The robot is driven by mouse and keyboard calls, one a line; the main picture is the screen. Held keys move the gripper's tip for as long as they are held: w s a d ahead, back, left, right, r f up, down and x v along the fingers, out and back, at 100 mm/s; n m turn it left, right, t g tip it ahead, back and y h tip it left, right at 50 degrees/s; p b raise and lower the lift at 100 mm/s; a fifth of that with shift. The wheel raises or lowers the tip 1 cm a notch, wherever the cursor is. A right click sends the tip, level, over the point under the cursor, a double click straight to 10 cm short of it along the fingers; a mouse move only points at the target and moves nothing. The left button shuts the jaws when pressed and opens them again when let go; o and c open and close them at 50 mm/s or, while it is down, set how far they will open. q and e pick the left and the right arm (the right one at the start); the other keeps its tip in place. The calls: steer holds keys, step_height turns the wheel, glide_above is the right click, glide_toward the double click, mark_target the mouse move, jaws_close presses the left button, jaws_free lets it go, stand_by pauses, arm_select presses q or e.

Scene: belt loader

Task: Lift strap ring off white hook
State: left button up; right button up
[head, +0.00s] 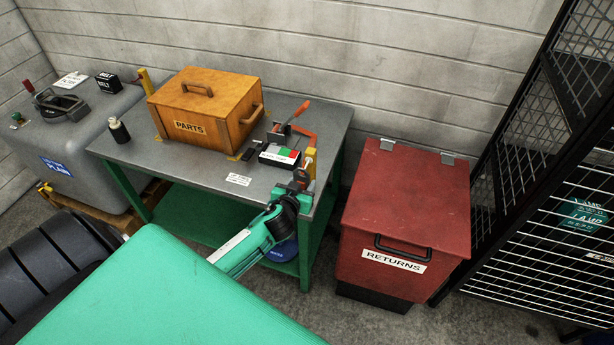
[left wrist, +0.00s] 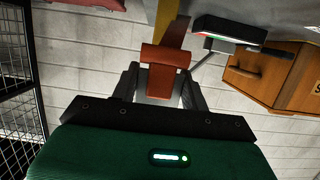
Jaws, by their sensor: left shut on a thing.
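My left gripper (head: 304,177) is over the table's front right corner. In the left wrist view its fingers (left wrist: 162,82) are closed on a red piece (left wrist: 166,55) with a short crossbar and an orange-red band behind it. In the head view a red band (head: 304,136) rises at the table edge just beyond the gripper, beside a yellow block (head: 311,155). I cannot tell whether the red piece is the strap ring. I cannot make out a white hook in either view. My right gripper is not in view.
On the grey table (head: 200,165) stand an orange PARTS box (head: 205,105), a white-red-green device (head: 279,155) and a red lever (head: 300,108). A red RETURNS bin (head: 405,215) stands to the right, before a black mesh cage (head: 540,140). A bottle (head: 119,130) is at the table's left.

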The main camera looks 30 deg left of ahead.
arm_select(q)
steer(key=shift+s+d, duration=0.25)
steer(key=shift+s, duration=0.9)
steer(key=shift+s+d, duration=0.25)
steer(key=shift+s, duration=0.85)
